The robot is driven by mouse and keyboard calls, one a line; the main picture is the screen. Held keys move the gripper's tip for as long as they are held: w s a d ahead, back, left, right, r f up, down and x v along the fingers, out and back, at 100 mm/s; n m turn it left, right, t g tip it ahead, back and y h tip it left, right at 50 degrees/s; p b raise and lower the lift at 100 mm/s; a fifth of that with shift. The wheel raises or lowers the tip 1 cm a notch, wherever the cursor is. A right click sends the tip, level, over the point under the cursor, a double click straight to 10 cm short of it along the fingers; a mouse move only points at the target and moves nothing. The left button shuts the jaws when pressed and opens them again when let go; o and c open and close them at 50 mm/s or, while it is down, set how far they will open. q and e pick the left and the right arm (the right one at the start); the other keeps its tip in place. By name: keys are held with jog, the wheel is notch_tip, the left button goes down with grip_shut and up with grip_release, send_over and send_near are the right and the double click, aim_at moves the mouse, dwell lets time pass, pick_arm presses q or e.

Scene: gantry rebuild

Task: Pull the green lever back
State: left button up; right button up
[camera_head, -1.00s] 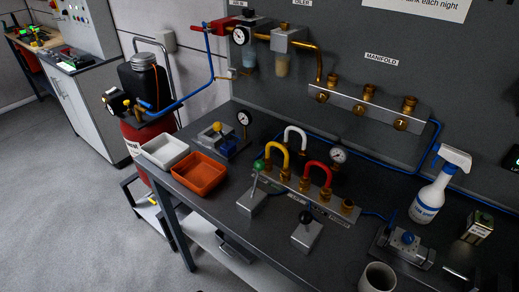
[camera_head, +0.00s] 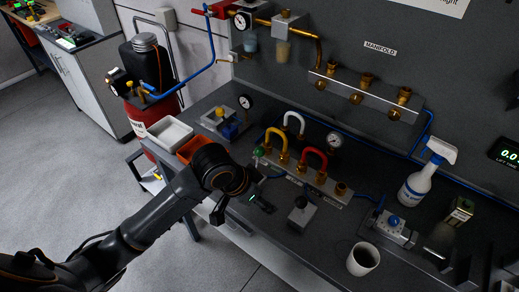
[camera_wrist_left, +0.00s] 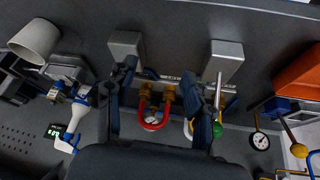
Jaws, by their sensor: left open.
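The green lever shows its round green knob (camera_head: 258,152) at the left end of the manifold block on the bench. My left gripper (camera_head: 240,203) is open and empty, in front of the lever, and hides its grey base in the head view. In the left wrist view, the open fingers (camera_wrist_left: 158,76) point toward the bench. There the green knob (camera_wrist_left: 217,131), its thin rod and its grey base box (camera_wrist_left: 225,60) are just right of the right finger, outside the jaws. I cannot tell whether the finger touches the lever. My right gripper is not in view.
A black-knobbed lever on a grey box (camera_head: 301,215) stands to the right. Yellow (camera_head: 272,140), white and red (camera_head: 313,155) hoses arch over the manifold. White (camera_head: 169,132) and orange (camera_head: 194,148) trays are at left. A mug (camera_head: 363,259) and spray bottle (camera_head: 418,185) are at right.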

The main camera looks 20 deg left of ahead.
pick_arm(q)
send_near(258, 149)
jog(key=s+d+f, duration=0.3)
jog(key=d+f, duration=0.1)
jog(key=w+a+r+y, duration=0.1)
jog(key=w+a+r, duration=0.15)
jog(key=r, duration=0.35)
jog(key=p+x, duration=0.1)
jog(key=x, duration=0.3)
jog(key=p+x, duration=0.1)
jog(key=x, duration=0.2)
jog(key=a+p+x, duration=0.1)
jog(key=x, duration=0.3)
jog(key=shift+f, duration=0.5)
jog(key=shift+x, duration=0.75)
grip_shut()
